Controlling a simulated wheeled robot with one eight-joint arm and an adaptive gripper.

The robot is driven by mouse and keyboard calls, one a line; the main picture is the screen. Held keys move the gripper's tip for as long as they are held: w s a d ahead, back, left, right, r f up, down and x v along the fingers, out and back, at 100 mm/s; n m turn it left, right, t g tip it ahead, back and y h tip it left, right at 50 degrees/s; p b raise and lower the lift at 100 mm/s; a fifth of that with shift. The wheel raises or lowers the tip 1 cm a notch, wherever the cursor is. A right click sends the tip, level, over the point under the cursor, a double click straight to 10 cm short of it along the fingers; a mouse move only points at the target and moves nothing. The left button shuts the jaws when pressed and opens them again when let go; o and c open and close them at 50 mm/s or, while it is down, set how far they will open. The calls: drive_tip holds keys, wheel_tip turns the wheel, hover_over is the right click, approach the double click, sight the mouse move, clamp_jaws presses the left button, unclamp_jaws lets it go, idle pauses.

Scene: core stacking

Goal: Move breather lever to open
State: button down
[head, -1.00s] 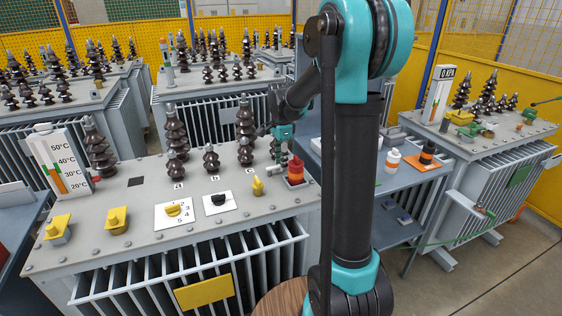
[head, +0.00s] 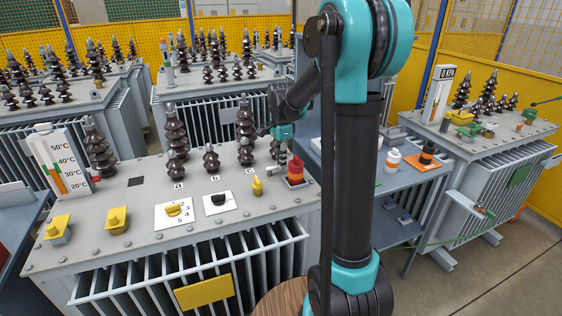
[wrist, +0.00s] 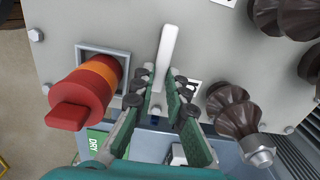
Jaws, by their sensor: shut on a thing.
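In the wrist view a pale, straight lever (wrist: 168,42) runs up the picture from between the fingers of my gripper (wrist: 161,84). It appears to be the breather lever. My gripper's green-padded fingers stand on both sides of its lower part and are shut on it. A small white label, partly hidden by the right finger, lies beside it. In the head view my gripper (head: 283,148) is low over the far right part of the transformer top (head: 140,202). The lever is not clear there.
A red and orange knob (wrist: 88,92) in a square frame stands close left of my fingers in the wrist view. A dark ribbed insulator (wrist: 232,112) stands close right. In the head view a yellow valve (head: 257,187) stands in front of my gripper.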

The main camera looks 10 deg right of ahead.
drive_tip(key=shift+w, duration=0.15)
drive_tip(key=n, duration=0.1)
drive_tip(key=w+n, duration=0.1)
drive_tip(key=n, duration=0.2)
drive_tip(key=shift+w+a, duration=0.15)
drive_tip(key=shift+a, duration=0.15)
drive_tip(key=n, duration=0.2)
drive_tip(key=w+a+n, duration=0.1)
drive_tip(key=n, duration=0.1)
drive_tip(key=shift+w+a+n, duration=0.15)
drive_tip(key=shift+n, duration=0.25)
drive_tip(key=n, duration=0.1)
drive_tip(key=a+n, duration=0.1)
drive_tip(key=n, duration=0.2)
drive_tip(key=shift+w+a, duration=0.3)
drive_tip(key=shift+w, duration=0.05)
drive_tip(key=shift+a+n, duration=0.45)
drive_tip(key=shift+n, duration=0.8)
drive_tip(key=shift+a+n, duration=0.45)
drive_tip(key=shift+n, duration=0.8)
drive_tip(key=c, duration=1.5)
unclamp_jaws()
drive_tip(key=shift+c, duration=0.2)
drive_tip(key=shift+r, duration=0.1)
